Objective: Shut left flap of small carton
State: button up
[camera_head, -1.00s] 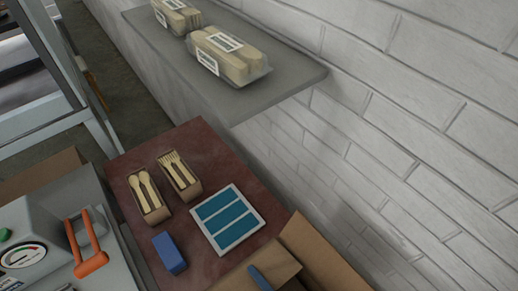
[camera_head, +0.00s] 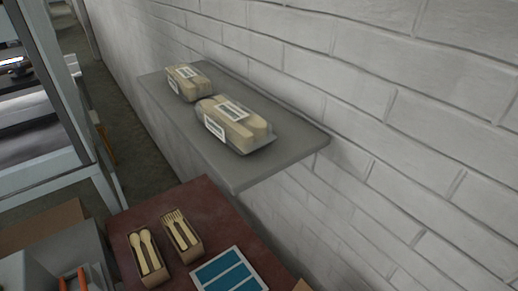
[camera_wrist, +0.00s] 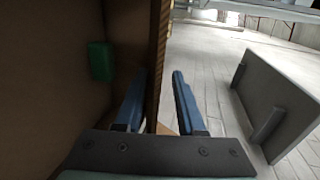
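In the wrist view, my gripper (camera_wrist: 158,80) shows as two blue fingers standing apart. The left finger lies over the dark cardboard side. I cannot tell whether it touches, or which flap of the small carton this panel is. A green block (camera_wrist: 101,62) is against the brown cardboard at left. In the head view only a small cardboard corner (camera_head: 303,287) shows at the bottom edge, and my gripper is out of view.
The head view shows a red-brown table (camera_head: 190,192) with boxes of wooden spoons (camera_head: 148,256) and forks (camera_head: 182,236) and a blue-striped tray (camera_head: 228,272). A grey shelf (camera_head: 235,178) holds wrapped packs (camera_head: 236,124).

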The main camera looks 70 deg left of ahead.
notch_tip(320, 180, up, 8)
jog(key=shift+r+p, duration=0.15)
jog(key=shift+p, duration=0.15)
